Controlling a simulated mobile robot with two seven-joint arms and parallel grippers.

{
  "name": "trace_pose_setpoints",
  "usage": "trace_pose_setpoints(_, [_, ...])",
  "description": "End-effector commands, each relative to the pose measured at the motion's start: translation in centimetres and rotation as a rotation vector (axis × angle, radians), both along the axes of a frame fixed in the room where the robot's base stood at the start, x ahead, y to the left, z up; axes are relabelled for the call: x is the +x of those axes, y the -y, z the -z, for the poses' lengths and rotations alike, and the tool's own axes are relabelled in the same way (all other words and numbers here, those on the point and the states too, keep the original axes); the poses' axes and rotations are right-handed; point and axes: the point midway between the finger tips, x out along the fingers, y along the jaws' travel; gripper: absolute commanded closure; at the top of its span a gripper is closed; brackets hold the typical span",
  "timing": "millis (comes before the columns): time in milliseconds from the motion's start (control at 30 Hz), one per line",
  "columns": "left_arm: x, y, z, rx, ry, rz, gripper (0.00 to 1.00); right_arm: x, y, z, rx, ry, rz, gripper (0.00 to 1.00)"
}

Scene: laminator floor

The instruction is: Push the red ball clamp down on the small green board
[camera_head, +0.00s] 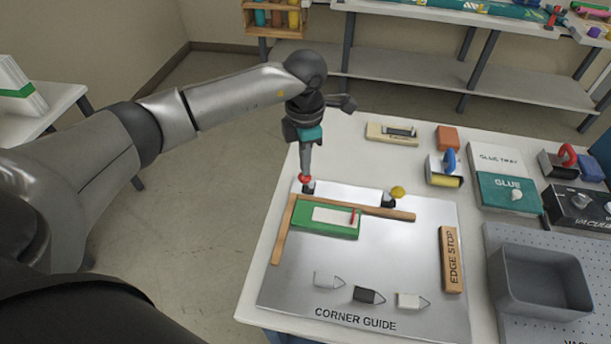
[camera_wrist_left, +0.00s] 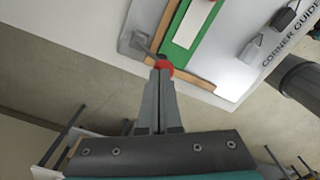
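The red ball clamp (camera_head: 305,180) has a red ball above a dark base at the far left corner of the metal corner guide plate. The small green board (camera_head: 309,228), with a white patch and a red mark, lies against the wooden guide strips just in front of it. My left gripper (camera_head: 305,172) points down with its fingers together, its tips at the red ball. In the left wrist view the red ball (camera_wrist_left: 165,67) shows just past the fingertips and is partly hidden by them; contact is hard to tell. My right gripper is not in view.
A yellow ball clamp (camera_head: 398,192) stands right of the red one.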

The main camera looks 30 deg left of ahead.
Motion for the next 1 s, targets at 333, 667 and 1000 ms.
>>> trace_pose_setpoints(333, [-0.7,0.2,1.1,0.001,0.000,0.000,1.00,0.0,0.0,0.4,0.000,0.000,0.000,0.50])
trace_pose_setpoints(667, [-1.3,0.4,2.3,0.000,0.003,0.000,1.00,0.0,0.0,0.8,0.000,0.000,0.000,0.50])
trace_pose_setpoints(1000, [-1.3,0.4,2.1,0.000,0.001,0.000,1.00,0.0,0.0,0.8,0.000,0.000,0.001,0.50])
